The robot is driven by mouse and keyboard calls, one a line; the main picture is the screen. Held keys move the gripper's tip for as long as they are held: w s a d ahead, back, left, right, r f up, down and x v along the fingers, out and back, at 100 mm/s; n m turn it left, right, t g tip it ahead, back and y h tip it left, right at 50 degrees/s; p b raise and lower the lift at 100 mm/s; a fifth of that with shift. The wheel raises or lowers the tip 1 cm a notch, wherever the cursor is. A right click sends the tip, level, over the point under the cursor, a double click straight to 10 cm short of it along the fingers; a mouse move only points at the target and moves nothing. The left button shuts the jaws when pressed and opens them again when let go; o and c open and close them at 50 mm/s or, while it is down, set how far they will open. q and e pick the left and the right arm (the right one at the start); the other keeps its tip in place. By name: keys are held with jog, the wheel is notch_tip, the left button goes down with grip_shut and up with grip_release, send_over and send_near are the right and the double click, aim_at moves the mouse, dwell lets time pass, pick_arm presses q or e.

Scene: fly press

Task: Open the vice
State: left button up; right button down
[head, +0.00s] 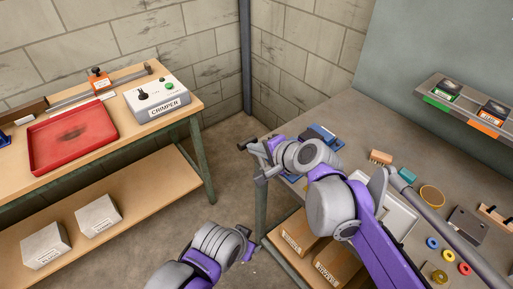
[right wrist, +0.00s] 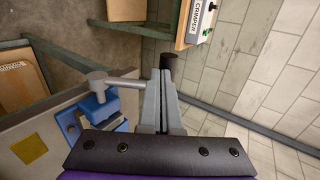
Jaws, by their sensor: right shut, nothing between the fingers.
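The blue vice (head: 322,135) stands at the near-left end of the grey bench, partly hidden by my right arm in the head view. In the right wrist view, the vice (right wrist: 105,113) shows its blue body, a grey screw end and a grey handle bar (right wrist: 122,80) reaching toward my fingers. My right gripper (right wrist: 166,95) is shut and empty beside that bar; whether it touches is unclear. It also shows in the head view (head: 261,163), left of the vice. My left gripper (head: 246,243) is low over the floor, away from the vice; its fingers are unclear.
The grey bench (head: 400,105) holds a brown brush, colored rings and a tray, with cardboard boxes (head: 298,238) below. A wooden bench (head: 185,112) at left carries a red tray (head: 72,136) and a crimper (head: 157,100). Open floor lies between the benches.

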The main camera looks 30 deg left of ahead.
pick_arm(q)
notch_tip(320, 180, up, 7)
jog(key=w+p, duration=0.2)
jog(key=p, duration=0.3)
pick_arm(e)
jog(key=shift+w+a+f+g+h, duration=0.5)
jog(key=shift+a+f+h, duration=0.25)
jog(key=shift+a+h, duration=0.5)
jog(key=shift+w+a+f+g+h, duration=0.5)
jog(key=shift+a+f+h, duration=0.25)
jog(key=shift+a+h, duration=0.5)
jog(key=shift+w+a+f+g+h, duration=0.5)
jog(key=shift+a+f+h, duration=0.25)
jog(key=shift+a+h, duration=0.5)
jog(key=shift+d, duration=0.15)
